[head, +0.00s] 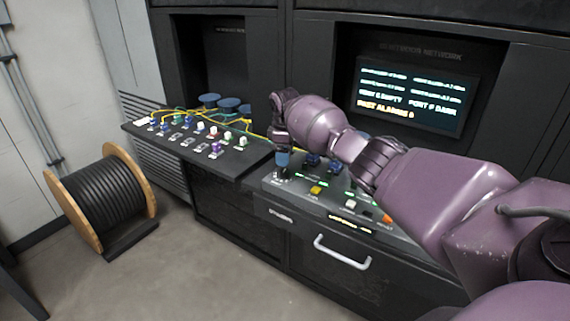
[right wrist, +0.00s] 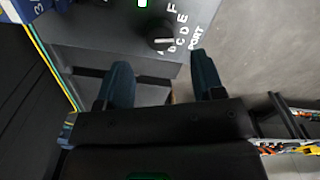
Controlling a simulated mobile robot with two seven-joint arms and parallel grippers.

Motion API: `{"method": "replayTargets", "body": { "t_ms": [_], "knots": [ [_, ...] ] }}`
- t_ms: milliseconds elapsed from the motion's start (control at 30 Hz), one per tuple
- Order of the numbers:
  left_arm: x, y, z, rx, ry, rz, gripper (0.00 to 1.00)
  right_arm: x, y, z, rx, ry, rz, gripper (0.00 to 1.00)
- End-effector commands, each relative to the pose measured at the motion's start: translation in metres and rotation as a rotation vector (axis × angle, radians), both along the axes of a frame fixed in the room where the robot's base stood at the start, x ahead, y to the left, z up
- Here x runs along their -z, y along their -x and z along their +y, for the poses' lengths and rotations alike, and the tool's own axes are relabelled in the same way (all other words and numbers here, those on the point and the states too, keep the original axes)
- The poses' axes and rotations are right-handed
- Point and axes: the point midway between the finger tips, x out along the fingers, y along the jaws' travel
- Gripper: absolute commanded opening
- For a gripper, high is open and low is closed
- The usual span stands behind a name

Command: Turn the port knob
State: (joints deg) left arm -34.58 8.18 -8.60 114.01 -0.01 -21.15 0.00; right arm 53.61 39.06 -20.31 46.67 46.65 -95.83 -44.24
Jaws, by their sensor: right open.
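The port knob (right wrist: 160,36) is a dark round dial with a pale pointer mark. It sits on a grey panel beside white letters and the word PORT in the right wrist view. My right gripper (right wrist: 161,62) is open, its two blue fingers apart with nothing between them. In that view the knob appears just beyond and between the fingertips, not visibly touched. In the head view my right gripper (head: 282,160) points down over the left end of the console, where the knob is small and hard to make out. My left gripper is not in view.
The console (head: 262,190) carries lit buttons, including a yellow one (head: 316,190), and blue parts. A screen (head: 412,93) reads PORT F DARK. A shelf with connectors and yellow fibres (head: 185,135) is at left. A cable reel (head: 103,200) stands on the floor.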

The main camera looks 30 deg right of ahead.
Motion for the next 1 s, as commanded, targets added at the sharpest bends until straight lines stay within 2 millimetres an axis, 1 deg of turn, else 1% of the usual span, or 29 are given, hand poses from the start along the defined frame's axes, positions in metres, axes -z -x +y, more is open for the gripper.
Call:
{"method": "replayTargets", "body": {
  "t_ms": [33,100,200,333,500,1000],
  "knots": [
    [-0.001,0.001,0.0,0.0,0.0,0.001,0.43,-0.011,-0.001,-0.001,0.0,0.0,-0.004,0.62],
    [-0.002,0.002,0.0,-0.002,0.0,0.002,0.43,-0.023,-0.001,0.0,-0.001,0.001,-0.004,0.62],
    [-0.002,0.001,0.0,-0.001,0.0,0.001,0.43,-0.036,0.0,0.0,0.0,0.0,-0.001,0.62],
    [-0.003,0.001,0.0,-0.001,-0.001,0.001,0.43,-0.047,0.0,0.0,0.0,0.0,-0.001,0.62],
    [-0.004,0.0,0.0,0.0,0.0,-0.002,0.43,-0.053,0.0,0.0,0.0,0.0,0.0,0.62],
    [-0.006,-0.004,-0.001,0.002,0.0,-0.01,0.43,-0.052,0.0,0.0,0.002,0.0,0.0,0.62]
  ]
}}
